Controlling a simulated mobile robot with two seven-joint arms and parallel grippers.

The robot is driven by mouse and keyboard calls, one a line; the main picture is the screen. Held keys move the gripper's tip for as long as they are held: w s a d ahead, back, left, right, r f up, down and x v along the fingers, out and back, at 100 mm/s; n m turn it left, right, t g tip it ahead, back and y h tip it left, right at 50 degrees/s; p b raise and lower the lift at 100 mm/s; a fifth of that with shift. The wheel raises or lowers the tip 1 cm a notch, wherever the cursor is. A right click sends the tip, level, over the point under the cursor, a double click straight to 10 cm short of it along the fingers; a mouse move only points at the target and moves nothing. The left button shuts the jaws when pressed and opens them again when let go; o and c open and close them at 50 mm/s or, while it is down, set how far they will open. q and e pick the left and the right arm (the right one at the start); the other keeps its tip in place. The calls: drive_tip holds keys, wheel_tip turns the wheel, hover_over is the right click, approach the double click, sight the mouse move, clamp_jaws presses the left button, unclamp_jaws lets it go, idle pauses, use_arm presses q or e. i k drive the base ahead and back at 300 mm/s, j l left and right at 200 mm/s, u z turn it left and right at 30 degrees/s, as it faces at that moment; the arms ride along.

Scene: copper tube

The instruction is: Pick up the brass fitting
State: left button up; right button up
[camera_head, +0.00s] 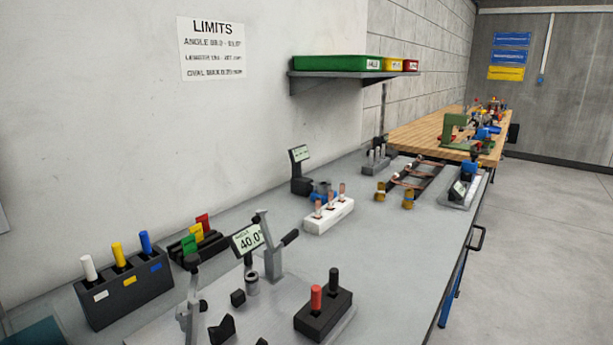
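Two small brass-coloured pieces, a left one (380,191) and a right one (409,199), stand at the near end of a dark rack (418,178) on the grey bench (385,255). Either could be the brass fitting; they are too small to tell for certain. A white block (322,223) in front and to the left of them holds several upright copper-coloured pieces (330,199). Neither of my grippers is in view.
A grey fixture with a display (248,239) reading 40.0 stands nearer. A black block (323,317) holds red and black handles. A dark holder (125,292) with coloured handles is at left. A shelf (345,80) hangs above. Bare bench lies along the right.

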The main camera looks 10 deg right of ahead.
sight(381, 195)
drive_tip(key=i+l+u, duration=0.4)
drive_tip(key=l, duration=0.25)
drive_tip(key=i+l+u, duration=0.2)
drive_tip(key=l+u, duration=0.2)
drive_tip(key=l, duration=0.35)
drive_tip(key=i+l+u, duration=0.15)
drive_tip(key=l+u, duration=0.25)
drive_tip(key=l, duration=0.4)
drive_tip(key=l+u, duration=0.4)
drive_tip(key=l, duration=0.4)
drive_tip(key=l+u, duration=0.4)
drive_tip(key=l, duration=0.45)
drive_tip(key=k, duration=0.05)
